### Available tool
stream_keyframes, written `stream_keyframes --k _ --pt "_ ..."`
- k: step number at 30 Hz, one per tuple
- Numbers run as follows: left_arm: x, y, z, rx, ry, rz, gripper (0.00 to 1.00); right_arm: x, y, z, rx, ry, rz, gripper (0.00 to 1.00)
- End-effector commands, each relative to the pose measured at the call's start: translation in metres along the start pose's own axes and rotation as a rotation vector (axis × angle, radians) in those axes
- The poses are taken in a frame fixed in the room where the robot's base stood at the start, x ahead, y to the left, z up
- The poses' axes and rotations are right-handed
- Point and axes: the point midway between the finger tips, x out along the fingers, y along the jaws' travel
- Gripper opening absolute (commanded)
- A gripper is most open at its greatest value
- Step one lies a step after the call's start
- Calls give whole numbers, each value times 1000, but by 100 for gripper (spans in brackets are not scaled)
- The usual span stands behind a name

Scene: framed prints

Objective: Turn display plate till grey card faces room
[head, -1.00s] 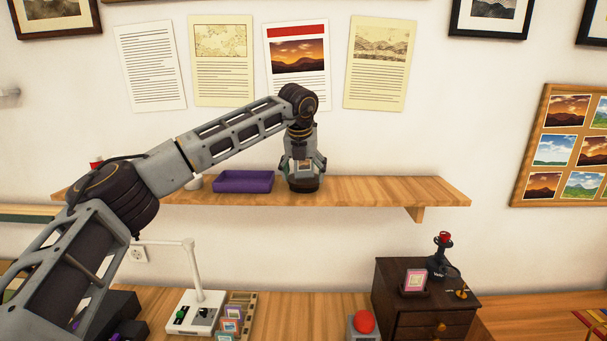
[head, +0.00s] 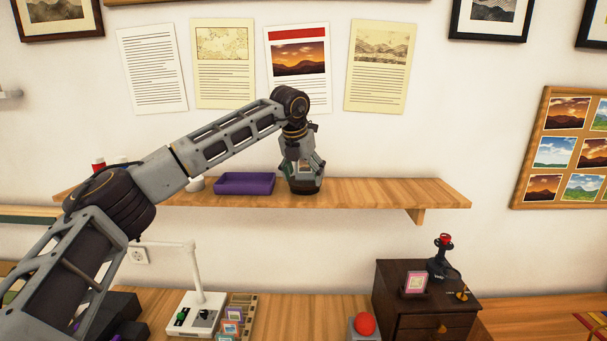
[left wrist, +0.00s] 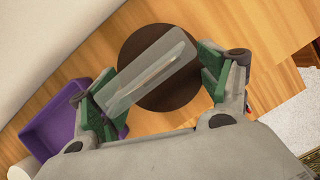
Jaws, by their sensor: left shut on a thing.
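The display plate (left wrist: 150,76) is a thin, pale grey, partly see-through slab seen edge-on from above in the left wrist view. It stands on a round dark brown base (left wrist: 180,93), which also shows on the wall shelf in the head view (head: 305,188). My left gripper (head: 304,174) points down over the base. Its green-padded fingers (left wrist: 158,80) are shut on the plate, one at each end. The plate's faces are mostly hidden by the fingers in the head view, so I cannot tell which side has the grey card. My right gripper is not in view.
A purple tray (head: 245,184) sits on the shelf (head: 390,191) just left of the base, with a small white cup (head: 195,184) beyond it. The shelf's right part is clear. Printed sheets (head: 298,68) hang on the wall behind my gripper.

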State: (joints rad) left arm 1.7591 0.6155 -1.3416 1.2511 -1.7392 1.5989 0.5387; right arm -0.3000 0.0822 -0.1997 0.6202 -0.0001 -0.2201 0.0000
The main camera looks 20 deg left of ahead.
Motion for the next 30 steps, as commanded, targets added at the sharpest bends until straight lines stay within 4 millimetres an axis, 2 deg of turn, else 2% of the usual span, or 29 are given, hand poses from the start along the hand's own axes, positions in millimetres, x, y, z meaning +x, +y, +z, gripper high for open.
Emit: stream_keyframes --k 1,12,13,18,30 --pt "10 0 -6 16 20 -1 54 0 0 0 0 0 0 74" --pt "11 -1 -6 33 20 -8 54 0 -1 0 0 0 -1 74" --pt "11 -1 -6 33 20 -8 79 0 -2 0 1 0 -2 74" --pt "9 0 -5 32 17 -8 100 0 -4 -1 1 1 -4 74" --pt "4 0 -2 29 8 -10 100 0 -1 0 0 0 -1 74"
